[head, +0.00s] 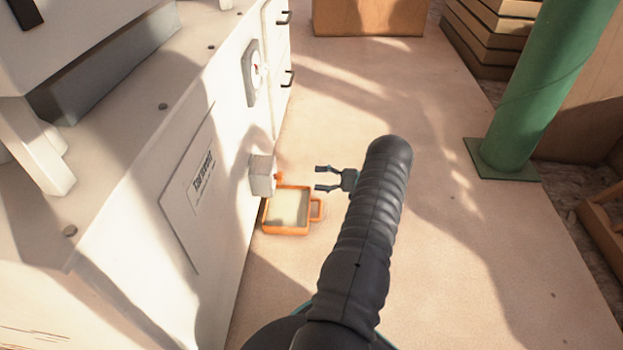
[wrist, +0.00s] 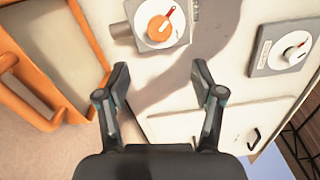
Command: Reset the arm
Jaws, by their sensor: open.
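My gripper (head: 322,178) is open and empty in the head view, with its fingers pointing left toward the white machine (head: 222,120). It sits to the right of a small grey box with an orange knob (head: 279,177) on the machine's side. In the wrist view my gripper (wrist: 160,82) shows two fingers spread apart with nothing between them. The orange knob with a red pointer (wrist: 160,27) is ahead of the fingers, apart from them. Part of my dark arm hides the floor in the head view.
An orange tray (head: 286,231) with a handle stands on the floor against the machine. A dial (head: 254,73) is on the machine's side. A green post (head: 545,90) stands at the right, and a wooden box (head: 368,16) at the back. The floor between is clear.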

